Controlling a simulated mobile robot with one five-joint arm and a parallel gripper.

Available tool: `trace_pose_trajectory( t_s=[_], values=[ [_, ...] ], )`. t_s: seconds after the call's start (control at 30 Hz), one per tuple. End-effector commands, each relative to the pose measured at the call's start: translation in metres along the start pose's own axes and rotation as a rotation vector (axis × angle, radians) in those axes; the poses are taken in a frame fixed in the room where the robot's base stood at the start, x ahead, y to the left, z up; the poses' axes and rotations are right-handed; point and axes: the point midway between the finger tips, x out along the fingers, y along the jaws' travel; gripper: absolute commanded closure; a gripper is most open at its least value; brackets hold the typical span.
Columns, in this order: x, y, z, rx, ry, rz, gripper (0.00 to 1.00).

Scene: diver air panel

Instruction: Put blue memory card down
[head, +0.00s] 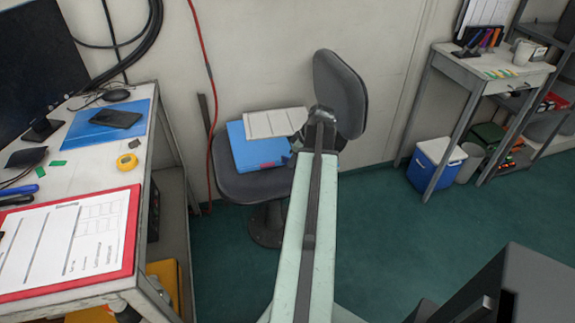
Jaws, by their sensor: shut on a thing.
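My arm reaches out from the bottom centre towards the grey office chair in the head view. My gripper (298,141) shows only as a small grey part at the arm's far end, over the right side of the chair seat. The arm hides most of it. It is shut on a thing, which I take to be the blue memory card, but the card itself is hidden. A blue folder or box (258,150) lies on the chair seat (240,186), with a white printed sheet (276,123) on it. I cannot tell whether the gripper touches them.
At the left, a desk (90,168) bears a monitor (40,62), blue mat (84,128), yellow tape roll (127,162) and red clipboard (130,232). A small table (492,82) stands at the right, with a blue cooler (431,172) below. Green floor right of the chair is clear.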

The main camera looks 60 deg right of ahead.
Motion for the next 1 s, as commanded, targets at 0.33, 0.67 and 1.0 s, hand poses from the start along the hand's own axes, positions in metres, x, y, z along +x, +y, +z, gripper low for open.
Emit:
trace_pose_trajectory(
  t_s=[0.33, 0.67, 1.0],
  values=[
    [0.037, 0.009, 0.016, 0.006, 0.000, 0.002, 1.00],
    [0.038, 0.008, 0.015, 0.003, 0.000, 0.001, 1.00],
    [0.036, 0.010, 0.016, 0.007, 0.000, 0.003, 0.70]
  ],
)
